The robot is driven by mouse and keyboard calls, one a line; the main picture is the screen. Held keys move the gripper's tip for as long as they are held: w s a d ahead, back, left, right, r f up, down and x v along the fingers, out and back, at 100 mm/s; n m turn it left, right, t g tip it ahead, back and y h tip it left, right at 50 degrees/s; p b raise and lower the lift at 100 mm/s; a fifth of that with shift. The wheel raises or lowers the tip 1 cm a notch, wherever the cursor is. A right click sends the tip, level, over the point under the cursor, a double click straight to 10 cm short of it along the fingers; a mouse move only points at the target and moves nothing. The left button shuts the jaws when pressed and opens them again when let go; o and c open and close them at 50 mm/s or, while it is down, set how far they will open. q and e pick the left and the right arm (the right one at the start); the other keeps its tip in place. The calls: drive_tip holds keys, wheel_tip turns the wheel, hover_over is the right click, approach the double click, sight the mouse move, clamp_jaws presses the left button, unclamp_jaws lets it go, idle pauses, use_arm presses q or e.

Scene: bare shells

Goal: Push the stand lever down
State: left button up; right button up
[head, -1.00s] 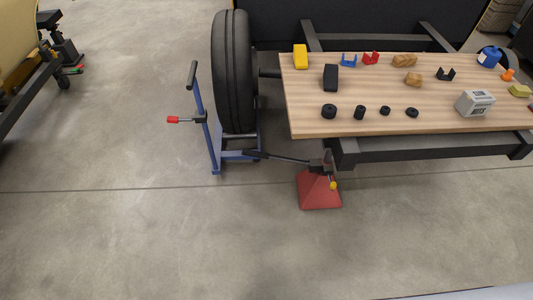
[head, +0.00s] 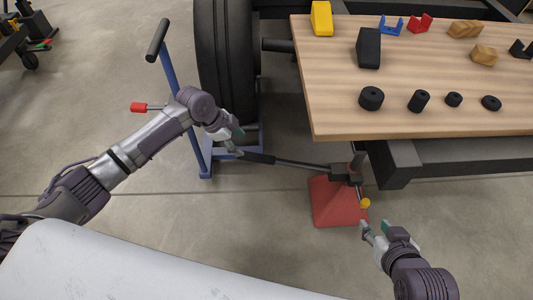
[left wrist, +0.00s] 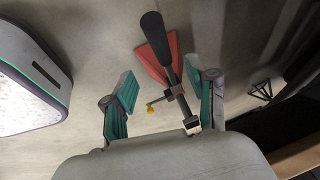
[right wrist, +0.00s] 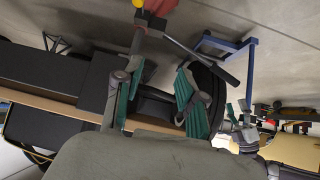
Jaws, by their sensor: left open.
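The stand has a red pyramid base (head: 337,201) on the floor below the table's front left corner. Its lever (head: 300,164) reaches out to the left, sloping slightly, and ends in a black grip (head: 258,158). My left gripper (head: 236,140) is open, just above and left of the grip. In the left wrist view the lever grip (left wrist: 153,38) shows between and beyond the fingers, apart from them. My right gripper (head: 376,228) is open and empty beside the yellow knob; the stand's red part (right wrist: 160,7) shows in the right wrist view.
A wooden table (head: 330,95) with several small parts stands right of the lever, with a dark frame (head: 395,163) below. The floor in front is clear.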

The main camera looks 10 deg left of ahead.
sight(254, 155)
use_arm(q)
drive_tip(key=b+x, duration=0.1)
drive_tip(key=x, duration=0.3)
drive_tip(key=shift+d+f+b, duration=0.2)
drive_tip(key=shift+b, duration=0.15)
drive_tip(key=b+x, duration=0.1)
drive_tip(key=x, duration=0.2)
use_arm(e)
drive_tip(key=w+a+r+t+y, duration=0.25)
drive_tip(key=w+r+t, duration=0.4)
drive_tip(key=r, duration=0.35)
use_arm(q)
drive_tip(key=b+x, duration=0.2)
drive_tip(key=x, duration=0.3)
drive_tip(key=shift+w+d+f, duration=0.1)
drive_tip(key=shift+w+f, duration=0.05)
drive_tip(key=shift+f, duration=0.05)
drive_tip(key=shift+d+f, duration=0.1)
drive_tip(key=shift+f, duration=0.1)
use_arm(e)
wheel_tip(254, 155, up, 11)
drive_tip(key=s+a+t+y, duration=0.1)
drive_tip(key=s+t+y, duration=0.1)
drive_tip(key=t, duration=0.6)
drive_tip(key=shift+a+f+n, duration=0.2)
drive_tip(key=shift+a+n, duration=0.2)
use_arm(q)
clamp_jaws()
use_arm(e)
drive_tip(key=shift+w, duration=0.1)
